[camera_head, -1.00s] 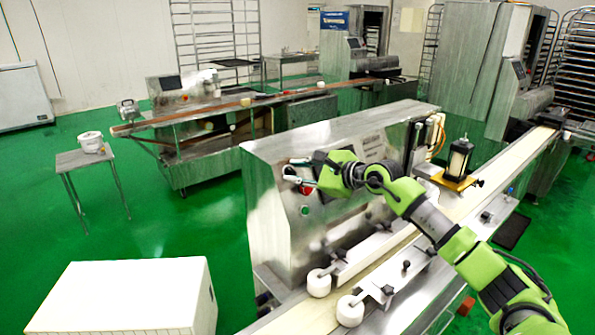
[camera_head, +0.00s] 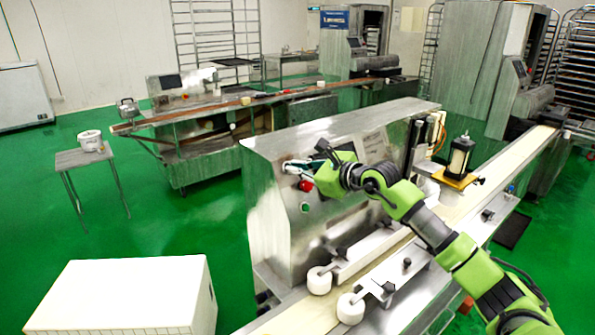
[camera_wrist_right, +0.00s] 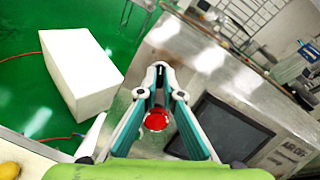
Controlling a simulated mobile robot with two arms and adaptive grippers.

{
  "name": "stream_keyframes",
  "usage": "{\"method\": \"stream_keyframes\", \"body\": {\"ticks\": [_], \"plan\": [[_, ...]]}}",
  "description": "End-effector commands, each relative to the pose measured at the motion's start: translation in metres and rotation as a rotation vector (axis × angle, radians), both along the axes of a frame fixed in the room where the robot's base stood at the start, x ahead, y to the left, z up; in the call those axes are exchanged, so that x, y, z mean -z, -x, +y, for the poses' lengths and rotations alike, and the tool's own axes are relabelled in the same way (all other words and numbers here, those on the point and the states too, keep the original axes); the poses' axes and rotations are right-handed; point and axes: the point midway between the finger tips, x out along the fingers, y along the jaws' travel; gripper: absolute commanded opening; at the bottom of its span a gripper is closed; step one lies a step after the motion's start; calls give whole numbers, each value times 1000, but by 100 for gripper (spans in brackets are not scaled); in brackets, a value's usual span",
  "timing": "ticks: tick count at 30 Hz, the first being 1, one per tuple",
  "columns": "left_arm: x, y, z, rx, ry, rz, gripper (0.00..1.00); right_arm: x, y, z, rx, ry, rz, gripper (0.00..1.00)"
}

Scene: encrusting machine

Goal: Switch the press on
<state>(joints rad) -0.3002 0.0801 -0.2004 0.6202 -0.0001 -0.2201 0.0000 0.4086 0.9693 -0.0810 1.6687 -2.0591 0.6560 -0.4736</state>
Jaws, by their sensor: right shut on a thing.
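The steel press housing (camera_head: 350,135) stands in the middle of the head view with its control panel facing me. My right gripper (camera_head: 290,168) is at the panel's upper left. In the wrist view my right gripper (camera_wrist_right: 161,72) has its fingertips close together, shut on a small switch at the panel that the tips mostly hide. A red button (camera_head: 306,186) sits just below the fingers. In the wrist view the red button (camera_wrist_right: 157,120) shows between the finger links. My left gripper is not in view.
A conveyor belt (camera_head: 305,315) with white rollers (camera_head: 350,310) runs in front of the press. A white box (camera_head: 130,295) stands at the lower left. A small table (camera_head: 80,158) holds a white bucket (camera_head: 91,141). Green floor is free at the left.

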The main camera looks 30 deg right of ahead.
Motion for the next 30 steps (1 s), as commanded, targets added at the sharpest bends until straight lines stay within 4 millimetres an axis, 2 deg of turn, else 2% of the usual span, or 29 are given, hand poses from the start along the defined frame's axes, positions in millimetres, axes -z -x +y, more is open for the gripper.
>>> {"method": "stream_keyframes", "body": {"ticks": [15,30], "plan": [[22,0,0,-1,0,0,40,2,0,4,218,-443,33,0],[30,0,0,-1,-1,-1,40,0,0,5,425,-853,66,0]]}}
